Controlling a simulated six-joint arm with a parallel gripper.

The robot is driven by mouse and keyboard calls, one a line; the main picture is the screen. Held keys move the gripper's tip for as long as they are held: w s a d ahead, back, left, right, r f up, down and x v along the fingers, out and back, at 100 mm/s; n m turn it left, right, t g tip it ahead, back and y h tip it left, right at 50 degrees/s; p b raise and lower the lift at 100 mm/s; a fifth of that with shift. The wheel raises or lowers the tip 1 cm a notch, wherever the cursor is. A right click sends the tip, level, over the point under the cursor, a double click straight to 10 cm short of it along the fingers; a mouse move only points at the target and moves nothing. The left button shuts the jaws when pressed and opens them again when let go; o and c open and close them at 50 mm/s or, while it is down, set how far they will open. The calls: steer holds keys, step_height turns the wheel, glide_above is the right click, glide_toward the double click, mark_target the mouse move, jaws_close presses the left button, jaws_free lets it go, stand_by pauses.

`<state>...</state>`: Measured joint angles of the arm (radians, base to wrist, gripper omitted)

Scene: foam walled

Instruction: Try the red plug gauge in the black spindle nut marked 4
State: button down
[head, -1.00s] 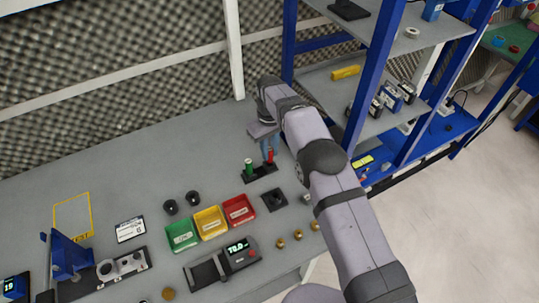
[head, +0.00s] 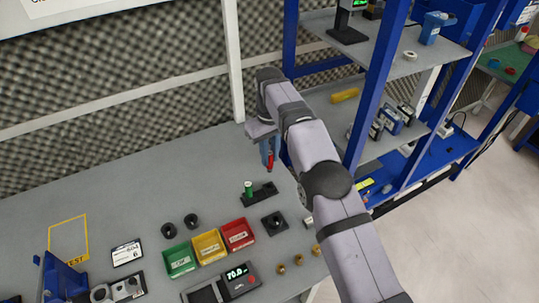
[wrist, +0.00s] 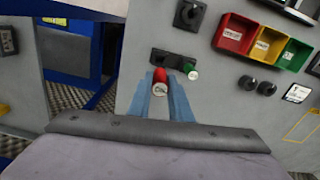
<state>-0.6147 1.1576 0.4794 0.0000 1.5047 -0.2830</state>
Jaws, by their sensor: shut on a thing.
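My gripper (head: 269,150) has its blue fingers shut on the red plug gauge (head: 270,163). The gauge hangs clear above the bench, behind the black holder (head: 266,190); in the wrist view the gauge (wrist: 160,76) shows end-on between the fingers. A green plug gauge (head: 249,187) stands in the holder. A black square block with a round centre (head: 274,223) lies right of the red tray. The mark 4 cannot be read on any of them.
Green (head: 180,261), yellow (head: 208,246) and red (head: 238,235) trays stand in a row on the bench. A display instrument (head: 237,277) and several brass pieces (head: 298,259) lie in front. A blue-post shelf (head: 366,90) rises at right. The back of the bench is clear.

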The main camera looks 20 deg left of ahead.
steer(key=shift+r+p, duration=4.25)
steer(key=shift+p, duration=0.9)
steer(key=shift+s+d+f+b, duration=0.1)
steer(key=shift+s+f+b, duration=0.35)
steer(key=shift+f, duration=0.15)
steer(key=s+d+f+b, duration=0.4)
steer(key=s+f, duration=0.4)
steer(key=s, duration=0.2)
steer(key=shift+s+d, duration=0.35)
steer(key=shift+d, duration=0.3)
steer(key=shift+f+b, duration=1.65)
steer(key=shift+f, duration=1.3)
steer(key=shift+f, duration=0.2)
